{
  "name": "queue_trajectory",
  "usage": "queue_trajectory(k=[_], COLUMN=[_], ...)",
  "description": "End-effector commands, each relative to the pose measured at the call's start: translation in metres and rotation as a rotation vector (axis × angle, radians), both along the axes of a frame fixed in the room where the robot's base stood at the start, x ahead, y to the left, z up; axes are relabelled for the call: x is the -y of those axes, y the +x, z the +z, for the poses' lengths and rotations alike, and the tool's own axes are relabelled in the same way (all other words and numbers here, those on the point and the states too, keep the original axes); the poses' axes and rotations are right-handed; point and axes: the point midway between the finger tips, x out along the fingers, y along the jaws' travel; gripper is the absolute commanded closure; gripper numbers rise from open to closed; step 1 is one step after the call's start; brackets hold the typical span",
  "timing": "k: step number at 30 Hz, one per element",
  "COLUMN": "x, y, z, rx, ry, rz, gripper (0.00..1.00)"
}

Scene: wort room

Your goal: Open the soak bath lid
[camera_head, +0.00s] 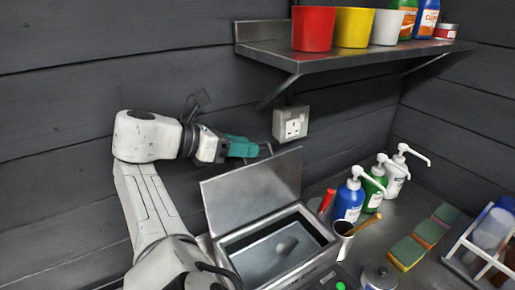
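The soak bath (324,254) is a steel box on the counter at the lower middle. Its flat steel lid (250,188) stands raised at the back edge, tilted up, and the opening is uncovered. A pale shape shows inside the basin, too unclear to name. My gripper (266,149), with a teal body and thin dark fingers, is behind and above the lid's top edge. I cannot tell whether it touches the lid. The fingers are small and partly hidden, so their opening does not show clearly.
Blue, green and white pump bottles (348,201) stand right of the bath, near a cup (342,238) with a handle in it. Sponges (406,252) and a rack (466,243) are farther right. A wall socket (291,123) and a shelf (345,56) with pots are above.

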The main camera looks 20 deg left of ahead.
Motion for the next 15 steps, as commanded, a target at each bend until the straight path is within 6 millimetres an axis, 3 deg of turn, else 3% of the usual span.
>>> queue_trajectory(k=[6, 15], x=[-0.021, -0.028], y=[-0.026, -0.036], z=[0.012, 0.019], rx=[0.0, -0.002], ry=[0.0, 0.0], rz=[-0.001, -0.004], gripper=[0.63, 0.63])
